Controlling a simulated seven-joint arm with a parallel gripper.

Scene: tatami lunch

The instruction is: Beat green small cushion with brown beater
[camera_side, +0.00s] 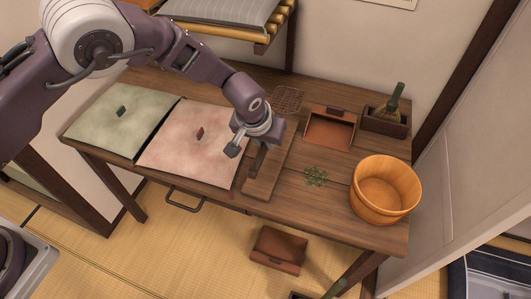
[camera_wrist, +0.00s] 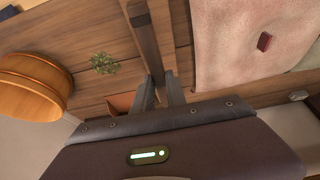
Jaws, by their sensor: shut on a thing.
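The green small cushion (camera_side: 95,128), with a dark green tag in its middle, lies flat at the left end of the wooden table in the side view. My gripper (camera_side: 257,143) is over the table, right of the pink cushion and well apart from the green one. It is shut on the brown beater (camera_side: 257,162), a wooden piece pointing down toward a long board. In the wrist view the beater (camera_wrist: 147,45) runs up from between my fingertips (camera_wrist: 161,92) and has a dark band. Its lower end is hard to tell from the board.
The pink cushion (camera_side: 180,150) lies between the green cushion and my gripper. The long wooden board (camera_side: 262,188) lies below it. To the right are a green sprig (camera_side: 316,176), a wooden bucket (camera_side: 384,187), an open brown box (camera_side: 330,130) and a whisk holder (camera_side: 386,123).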

